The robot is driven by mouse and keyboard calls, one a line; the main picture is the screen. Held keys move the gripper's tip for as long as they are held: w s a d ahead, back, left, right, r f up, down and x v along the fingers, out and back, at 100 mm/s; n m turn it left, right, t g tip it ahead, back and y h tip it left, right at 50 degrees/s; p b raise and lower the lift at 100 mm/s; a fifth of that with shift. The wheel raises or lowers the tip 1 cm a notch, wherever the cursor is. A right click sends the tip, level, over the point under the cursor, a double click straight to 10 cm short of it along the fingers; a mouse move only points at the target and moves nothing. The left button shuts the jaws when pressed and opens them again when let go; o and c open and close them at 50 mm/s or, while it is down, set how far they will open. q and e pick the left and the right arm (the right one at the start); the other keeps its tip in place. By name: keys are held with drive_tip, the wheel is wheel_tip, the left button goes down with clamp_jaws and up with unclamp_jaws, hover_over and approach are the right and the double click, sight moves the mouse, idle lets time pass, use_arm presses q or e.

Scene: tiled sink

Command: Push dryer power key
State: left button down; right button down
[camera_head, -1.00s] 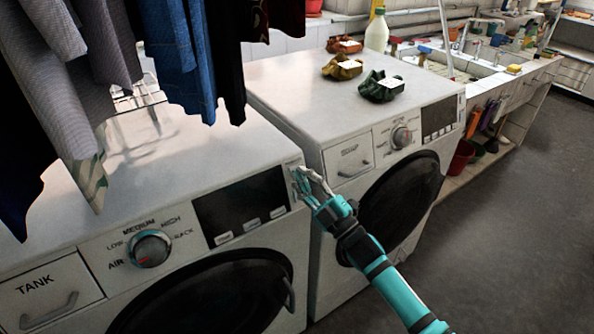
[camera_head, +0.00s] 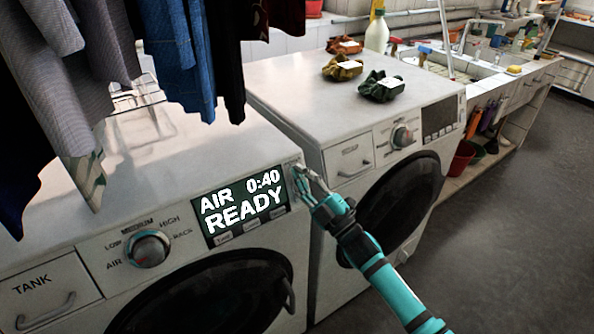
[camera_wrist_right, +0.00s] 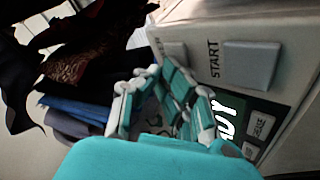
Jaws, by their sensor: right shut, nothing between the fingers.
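The dryer (camera_head: 120,215) is the near white machine at left, with its dial (camera_head: 149,249) and a lit display (camera_head: 243,206) reading "AIR 0:40 READY". My right gripper (camera_head: 299,174) is shut and empty at the right end of the dryer's panel, over the place of its keys. In the right wrist view, the fingers (camera_wrist_right: 160,85) are close to a grey key (camera_wrist_right: 175,52), whose label I cannot read. A larger grey key marked START (camera_wrist_right: 250,63) is beside it. Whether the fingers touch a key cannot be told. My left gripper is not in view.
A second white machine (camera_head: 330,100) stands to the right, with cloth bundles (camera_head: 381,87) on top. Dark and blue clothes (camera_head: 180,55) hang over the dryer's left part. A sink counter (camera_head: 490,80) is behind. The floor (camera_head: 500,230) at right is clear.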

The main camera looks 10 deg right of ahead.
drive_tip(key=shift+s+r, duration=0.1)
drive_tip(key=shift+s+d+r+p, duration=0.1)
drive_tip(key=shift+s+d+p, duration=0.1)
drive_tip(key=shift+s+p, duration=0.2)
drive_tip(key=s+d+r+p, duration=0.2)
drive_tip(key=s+p, duration=0.2)
drive_tip(key=s, duration=0.1)
drive_tip(key=shift+s, duration=0.2)
idle(0.5)
